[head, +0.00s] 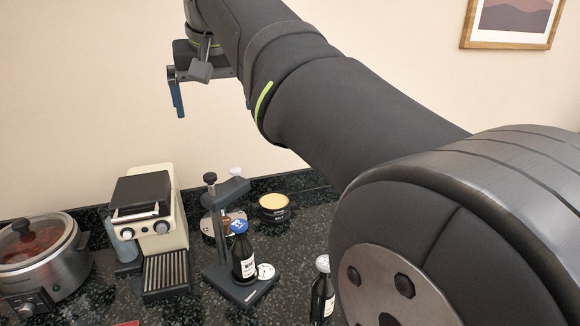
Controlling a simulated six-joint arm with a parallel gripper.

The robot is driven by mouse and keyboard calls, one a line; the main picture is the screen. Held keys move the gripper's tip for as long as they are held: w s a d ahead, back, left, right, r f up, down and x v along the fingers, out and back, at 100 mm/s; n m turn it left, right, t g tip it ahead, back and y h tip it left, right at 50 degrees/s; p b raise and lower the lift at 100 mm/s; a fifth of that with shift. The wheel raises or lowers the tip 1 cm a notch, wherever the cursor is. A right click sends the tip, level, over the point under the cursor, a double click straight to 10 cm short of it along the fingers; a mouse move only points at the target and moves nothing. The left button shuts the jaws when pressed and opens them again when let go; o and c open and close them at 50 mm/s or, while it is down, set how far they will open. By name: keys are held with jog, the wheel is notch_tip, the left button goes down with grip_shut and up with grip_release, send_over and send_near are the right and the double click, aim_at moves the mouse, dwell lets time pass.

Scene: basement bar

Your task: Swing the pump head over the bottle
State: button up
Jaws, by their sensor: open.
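The pump stand is a dark device on the counter, with a flat base (220,278), an upright post and a knob on top. Its pump head (226,192) is a dark arm that reaches from the post toward the back right. A dark bottle (243,262) with a white label and blue cap stands upright on the base, in front of the head. The head appears behind the bottle rather than above its cap. My gripper (188,90) is high above the counter, open and apart from the stand; its fingers are partly hidden by its own parts.
A cream espresso machine (158,222) stands left of the stand, and a slow cooker (42,262) at far left. A round tub (273,206) sits behind right. The wall rises close behind.

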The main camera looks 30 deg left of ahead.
jog(key=shift+r, duration=0.15)
jog(key=c, duration=0.9)
jog(key=shift+w+a+f, duration=0.15)
jog(key=shift+f, duration=0.05)
jog(key=c, duration=0.4)
jog(key=w+a+f+n, duration=0.1)
jog(key=f, duration=0.1)
jog(key=w+a+f+n, duration=0.1)
jog(key=w+a+f, duration=0.1)
jog(key=w+a+f+n+g, duration=0.1)
jog(key=a+f, duration=0.1)
jog(key=shift+w+a, duration=0.2)
jog(key=shift+w, duration=0.05)
grip_shut()
jog(key=n+g, duration=0.1)
jog(key=n, duration=0.3)
send_over(225, 183)
jog(key=a, duration=0.2)
notch_tip(225, 183, down, 7)
notch_tip(225, 183, down, 10)
jog(key=shift+w+d+r+g+y, duration=0.15)
jog(key=shift+w+r+g+y, duration=0.05)
jog(key=shift+g+y, duration=0.1)
